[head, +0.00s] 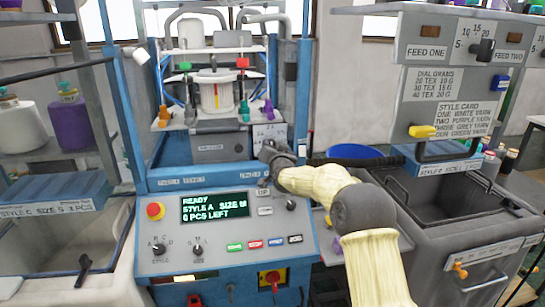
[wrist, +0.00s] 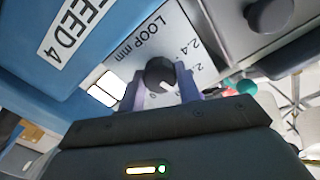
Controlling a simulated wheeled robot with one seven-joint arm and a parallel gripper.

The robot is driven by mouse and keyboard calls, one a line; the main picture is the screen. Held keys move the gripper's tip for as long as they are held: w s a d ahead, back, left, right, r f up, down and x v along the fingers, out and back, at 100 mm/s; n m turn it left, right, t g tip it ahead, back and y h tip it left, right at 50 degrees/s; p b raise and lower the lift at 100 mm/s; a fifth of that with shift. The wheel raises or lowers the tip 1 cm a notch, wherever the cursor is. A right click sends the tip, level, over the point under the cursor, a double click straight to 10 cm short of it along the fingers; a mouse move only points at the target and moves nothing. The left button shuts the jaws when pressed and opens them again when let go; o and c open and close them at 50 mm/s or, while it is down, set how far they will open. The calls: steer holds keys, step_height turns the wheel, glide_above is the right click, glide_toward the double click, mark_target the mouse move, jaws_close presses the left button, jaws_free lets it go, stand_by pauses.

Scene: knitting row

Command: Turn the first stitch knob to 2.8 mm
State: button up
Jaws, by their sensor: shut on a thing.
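A small dark round stitch knob (wrist: 160,72) sits on a pale plate (wrist: 165,32) marked "LOOP mm", with "2.4" and another partly hidden number on its right. My gripper (wrist: 163,90) has its two purple-grey fingers closed on either side of this knob. A light mark shows on the knob's lower side, but I cannot read which number it points to. In the head view, my gripper (head: 268,153) is at the machine's front, just below the pale scale plate (head: 270,132); the knob is hidden there.
A "FEED 4" label (wrist: 75,30) is on the blue frame beside the plate. A larger grey knob (wrist: 270,14) is at upper right. Below my gripper, the control panel has a screen (head: 214,206) reading "READY", a red stop button (head: 155,211) and several selectors.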

steer(key=shift+m+b, duration=0.85)
steer(key=shift+m, duration=0.45)
steer(key=o, duration=1)
steer(key=shift+c, duration=0.2)
steer(key=shift+s, duration=0.1)
steer(key=b+v, duration=0.4)
steer(key=v, duration=1.3)
steer(key=shift+s+d, duration=0.1)
steer(key=shift+s, duration=0.05)
